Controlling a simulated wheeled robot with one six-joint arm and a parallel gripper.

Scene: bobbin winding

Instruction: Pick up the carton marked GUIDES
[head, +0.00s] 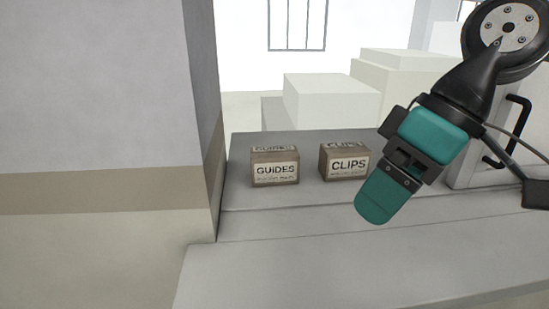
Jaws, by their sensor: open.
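The carton marked GUIDES (275,167) is a small brown box with a white label on its front and top. It stands upright on the grey worktop (240,196), near the wall corner at its left. My gripper (379,205) is at the right, to the right of and apart from the GUIDES carton, with its teal finger pointing down and left. It is open with nothing seen in it. One finger hides most of the other from this side.
A similar carton marked CLIPS (346,163) stands just right of the GUIDES carton, with a gap between them. A wall (100,120) rises close on the left. A white cabinet with a black handle (508,125) stands at the right. The front worktop is clear.

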